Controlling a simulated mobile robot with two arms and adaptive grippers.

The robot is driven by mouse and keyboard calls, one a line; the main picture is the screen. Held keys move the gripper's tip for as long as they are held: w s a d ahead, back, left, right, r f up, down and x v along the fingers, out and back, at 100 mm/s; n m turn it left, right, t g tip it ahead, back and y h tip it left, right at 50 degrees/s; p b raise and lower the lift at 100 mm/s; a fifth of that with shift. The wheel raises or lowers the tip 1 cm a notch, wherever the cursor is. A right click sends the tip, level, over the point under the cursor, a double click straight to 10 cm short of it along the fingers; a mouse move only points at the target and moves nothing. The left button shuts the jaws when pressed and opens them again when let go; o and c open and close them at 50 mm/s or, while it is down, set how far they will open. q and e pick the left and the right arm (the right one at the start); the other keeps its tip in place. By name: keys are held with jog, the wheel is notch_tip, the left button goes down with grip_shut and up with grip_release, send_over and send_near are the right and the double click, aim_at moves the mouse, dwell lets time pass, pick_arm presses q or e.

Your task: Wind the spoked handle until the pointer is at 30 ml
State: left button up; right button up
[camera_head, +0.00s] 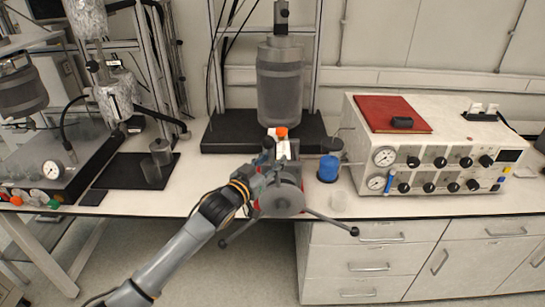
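The spoked handle sits on the front of a pump-like device at the bench's front edge. Its round grey hub (282,199) faces me, and thin spokes with dark knobs reach to the lower left and lower right. My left gripper (266,168) is at the upper left of the hub, close to the handle. I cannot tell whether its fingers are open or shut, or whether they touch a spoke. The gripper and my arm hide part of the handle and device. I cannot make out the pointer or a ml scale. My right gripper is not in view.
Further right is a white control box (435,150) with a red book (392,114) on top. A reactor vessel (280,85) stands behind. Bare bench lies left of the handle.

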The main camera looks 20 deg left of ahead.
pick_arm(q)
jog(key=shift+w+d, duration=0.1)
jog(key=shift+w, duration=0.1)
grip_shut()
dwell(0.3)
